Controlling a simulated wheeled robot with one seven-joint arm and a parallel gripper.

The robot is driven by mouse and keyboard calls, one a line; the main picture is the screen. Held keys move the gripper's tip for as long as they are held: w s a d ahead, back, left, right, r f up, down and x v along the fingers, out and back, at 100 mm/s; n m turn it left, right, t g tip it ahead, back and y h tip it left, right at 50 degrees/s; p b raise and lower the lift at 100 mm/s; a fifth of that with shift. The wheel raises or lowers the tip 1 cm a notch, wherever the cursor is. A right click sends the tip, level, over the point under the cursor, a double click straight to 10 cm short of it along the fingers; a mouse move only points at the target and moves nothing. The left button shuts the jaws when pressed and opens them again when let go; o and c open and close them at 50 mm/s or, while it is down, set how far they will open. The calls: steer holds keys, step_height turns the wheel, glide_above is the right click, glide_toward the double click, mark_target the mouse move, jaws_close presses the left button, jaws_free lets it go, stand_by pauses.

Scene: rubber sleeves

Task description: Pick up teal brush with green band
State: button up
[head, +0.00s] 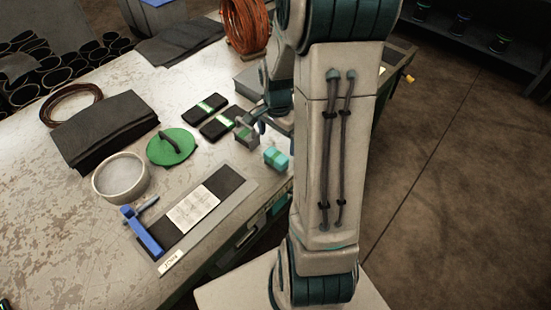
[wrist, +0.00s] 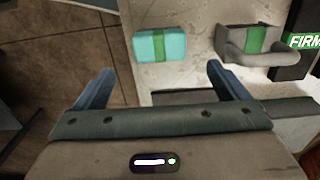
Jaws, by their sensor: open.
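The teal brush with a green band (head: 276,158) lies on the worn table near its right edge. In the wrist view the teal brush (wrist: 146,46) is just beyond my fingertips, roughly centred between them and apart from both. My gripper (wrist: 160,70) is open and empty, its two blue-grey fingers spread wide. In the head view my gripper is largely hidden by my arm, so its height over the table is hard to tell. A grey piece with a green band (head: 246,139) sits close by; it also shows in the wrist view (wrist: 232,51).
Two black blocks with green bands (head: 205,109) lie behind the grey piece. A dark mat with a white sheet (head: 193,209), a blue tool (head: 144,232), a round bowl (head: 120,178) and a green disc with a handle (head: 184,151) occupy the front table. The table edge is close beside the brush.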

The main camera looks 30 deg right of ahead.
mark_target(276, 155)
steer(key=shift+s+a+f+p, duration=0.1)
steer(key=shift+f+p, duration=0.15)
steer(key=shift+f, duration=1.85)
steer(key=shift+a+f+p, duration=0.1)
steer(key=shift+f+p, duration=0.1)
steer(key=shift+f, duration=1.85)
steer(key=c, duration=1.2)
steer(key=shift+r, duration=0.1)
steer(key=shift+r, duration=0.9)
step_height(276, 155, up, 2)
steer(key=shift+r+b, duration=0.15)
steer(key=shift+b, duration=0.15)
steer(key=s+d+r, duration=0.2)
steer(key=d, duration=0.1)
steer(key=s+d+r+b, duration=0.1)
steer(key=d+r, duration=0.1)
steer(key=d, duration=0.1)
steer(key=s+d+r, duration=0.2)
steer(key=d, duration=0.2)
steer(key=shift+s+d+r, duration=0.1)
steer(key=shift+s+r, duration=0.2)
steer(key=shift+r, duration=0.05)
